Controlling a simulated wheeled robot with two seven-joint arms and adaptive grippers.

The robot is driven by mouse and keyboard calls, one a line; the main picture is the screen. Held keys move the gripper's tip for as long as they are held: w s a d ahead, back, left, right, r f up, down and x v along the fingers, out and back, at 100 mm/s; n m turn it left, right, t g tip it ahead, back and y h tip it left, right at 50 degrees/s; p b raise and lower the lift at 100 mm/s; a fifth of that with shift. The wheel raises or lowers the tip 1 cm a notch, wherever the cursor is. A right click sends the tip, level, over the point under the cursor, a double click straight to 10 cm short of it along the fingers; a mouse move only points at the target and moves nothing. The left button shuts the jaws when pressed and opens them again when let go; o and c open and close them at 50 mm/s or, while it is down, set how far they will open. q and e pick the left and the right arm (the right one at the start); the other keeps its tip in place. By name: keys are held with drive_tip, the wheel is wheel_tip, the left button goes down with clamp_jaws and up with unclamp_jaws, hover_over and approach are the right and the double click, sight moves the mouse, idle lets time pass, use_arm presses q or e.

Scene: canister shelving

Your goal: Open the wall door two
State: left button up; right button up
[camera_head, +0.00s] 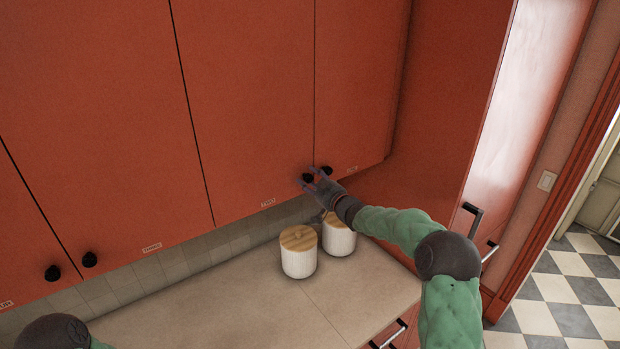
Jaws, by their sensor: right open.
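The wall door labelled two (250,100) is a tall red-orange cabinet door, and it is closed. Its round black knob (307,178) sits at its lower right corner. My right gripper (309,180) is open at this knob, with its fingers around or just in front of it; I cannot tell whether they touch it. My right arm comes in from the lower right.
Door three (90,110) and a narrower door (355,80) flank door two, both closed. Two white canisters with wooden lids, the front one (298,254) clearer, stand on the beige counter (215,305) below. A tall red cabinet (440,120) stands at the right.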

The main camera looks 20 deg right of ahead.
drive_tip(key=shift+w+a, duration=0.1)
drive_tip(key=shift+w, duration=0.15)
clamp_jaws()
drive_tip(key=shift+s, duration=0.1)
